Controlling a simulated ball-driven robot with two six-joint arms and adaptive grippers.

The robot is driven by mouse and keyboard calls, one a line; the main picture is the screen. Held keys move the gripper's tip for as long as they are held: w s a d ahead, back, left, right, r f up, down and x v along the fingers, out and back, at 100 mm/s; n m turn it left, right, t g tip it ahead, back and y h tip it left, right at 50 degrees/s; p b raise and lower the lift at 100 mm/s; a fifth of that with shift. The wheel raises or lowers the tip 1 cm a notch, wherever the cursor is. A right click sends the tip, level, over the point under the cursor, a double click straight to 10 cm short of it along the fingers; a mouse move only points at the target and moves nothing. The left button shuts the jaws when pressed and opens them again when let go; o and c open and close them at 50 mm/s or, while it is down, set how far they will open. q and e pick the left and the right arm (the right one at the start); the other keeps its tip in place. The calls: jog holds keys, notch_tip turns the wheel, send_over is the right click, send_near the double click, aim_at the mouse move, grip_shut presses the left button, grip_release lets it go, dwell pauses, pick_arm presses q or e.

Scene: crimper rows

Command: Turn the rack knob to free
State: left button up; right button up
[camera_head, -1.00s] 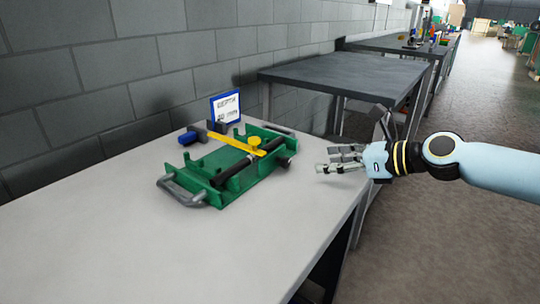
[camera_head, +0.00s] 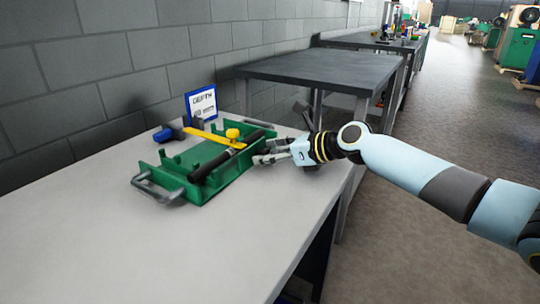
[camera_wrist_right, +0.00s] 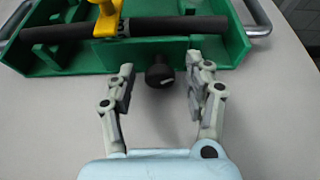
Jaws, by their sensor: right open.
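A green rack (camera_head: 172,172) with metal end handles sits on the pale table. A black bar (camera_head: 214,163) runs along it, and a yellow piece (camera_head: 206,134) with a yellow knob (camera_head: 232,133) crosses it. In the right wrist view, a black knob (camera_wrist_right: 159,75) with a light mark sticks out of the rack's side wall (camera_wrist_right: 105,57). My right gripper (camera_head: 262,152) is beside that side of the rack. In the right wrist view my right gripper (camera_wrist_right: 160,82) is open, its fingers on either side of the black knob with gaps visible. My left gripper is not in view.
A sign reading DEPTH (camera_head: 201,103) stands behind the rack near the grey block wall. A blue-ended tool (camera_head: 163,135) lies at the rack's far left. The pale tabletop (camera_head: 180,240) in front is clear. A dark table (camera_head: 300,72) stands beyond.

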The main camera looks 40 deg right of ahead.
jog(key=shift+c, duration=0.4)
grip_shut()
jog(key=shift+r+n+h+p, duration=0.2)
jog(key=shift+n+h+p, duration=0.3)
jog(key=shift+p, duration=0.65)
jog(key=shift+a+f+n+t+h+p, duration=0.15)
jog(key=shift+n+t+h+p, duration=0.3)
jog(key=shift+n+p, duration=0.45)
jog(key=shift+s+f+n+t+h, duration=0.1)
jog(key=shift+n+t+h, duration=0.4)
jog(key=shift+n, duration=0.5)
jog(key=shift+a+f+n+t+h+b, duration=0.1)
jog(key=shift+n+t+h+b, duration=0.5)
jog(key=shift+n, duration=0.7)
